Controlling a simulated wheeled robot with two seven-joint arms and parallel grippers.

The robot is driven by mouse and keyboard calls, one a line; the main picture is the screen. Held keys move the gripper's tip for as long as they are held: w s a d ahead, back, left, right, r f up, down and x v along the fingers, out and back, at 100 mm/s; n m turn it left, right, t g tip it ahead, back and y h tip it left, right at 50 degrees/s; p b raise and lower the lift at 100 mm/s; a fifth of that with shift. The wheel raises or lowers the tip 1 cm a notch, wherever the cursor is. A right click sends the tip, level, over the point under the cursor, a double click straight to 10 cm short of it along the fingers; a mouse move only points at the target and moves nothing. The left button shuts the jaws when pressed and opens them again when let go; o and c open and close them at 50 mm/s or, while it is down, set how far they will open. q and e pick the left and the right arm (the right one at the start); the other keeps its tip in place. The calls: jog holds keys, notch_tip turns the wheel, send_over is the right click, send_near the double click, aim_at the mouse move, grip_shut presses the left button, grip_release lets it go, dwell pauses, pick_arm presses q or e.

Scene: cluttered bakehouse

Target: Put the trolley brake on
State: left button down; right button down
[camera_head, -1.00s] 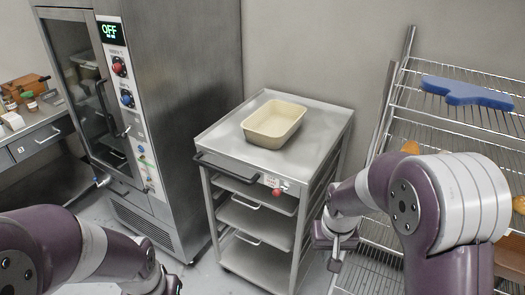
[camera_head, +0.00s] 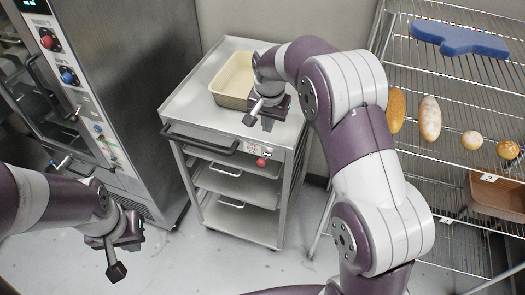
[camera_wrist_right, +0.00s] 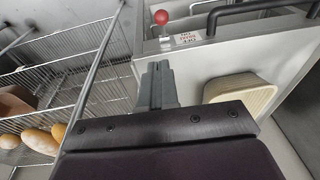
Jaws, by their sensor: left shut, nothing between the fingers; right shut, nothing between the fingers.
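The steel trolley (camera_head: 185,104) stands in the middle of the head view, with a dark push handle (camera_head: 200,140) along its front. The brake's red knob (camera_head: 261,162) sticks out below a small label (camera_head: 252,147) at the right of its front edge. In the right wrist view, the red knob (camera_wrist_right: 161,17) and label (camera_wrist_right: 187,38) show beyond the fingertips, apart from them. My right gripper (camera_head: 250,119) is shut and empty, above the trolley's front top and the knob. My left gripper (camera_head: 116,271) is shut and empty, low at the left.
A beige tub (camera_head: 231,80) sits on the trolley top, partly hidden by my right arm. A steel oven (camera_head: 140,90) stands left. A wire rack (camera_head: 440,165) with loaves, a blue item (camera_head: 458,38) and a brown tin (camera_head: 497,193) stands right. Floor in front is clear.

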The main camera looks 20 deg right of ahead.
notch_tip(320, 180, down, 3)
jog(key=w+p, duration=0.1)
jog(key=p, duration=0.2)
send_over(263, 160)
jog(key=d, duration=0.2)
notch_tip(263, 160, down, 5)
jog(key=f, duration=0.1)
jog(key=a+f+p, duration=0.1)
jog(key=f, duration=0.2)
jog(key=shift+w+a+p, duration=0.2)
jog(key=shift+a+p, duration=0.1)
jog(key=shift+p, duration=0.05)
jog(key=shift+a+f, duration=0.15)
jog(key=shift+f, duration=0.2)
jog(key=shift+s+f, duration=0.2)
jog(key=shift+s, duration=0.05)
jog(key=shift+w, duration=0.1)
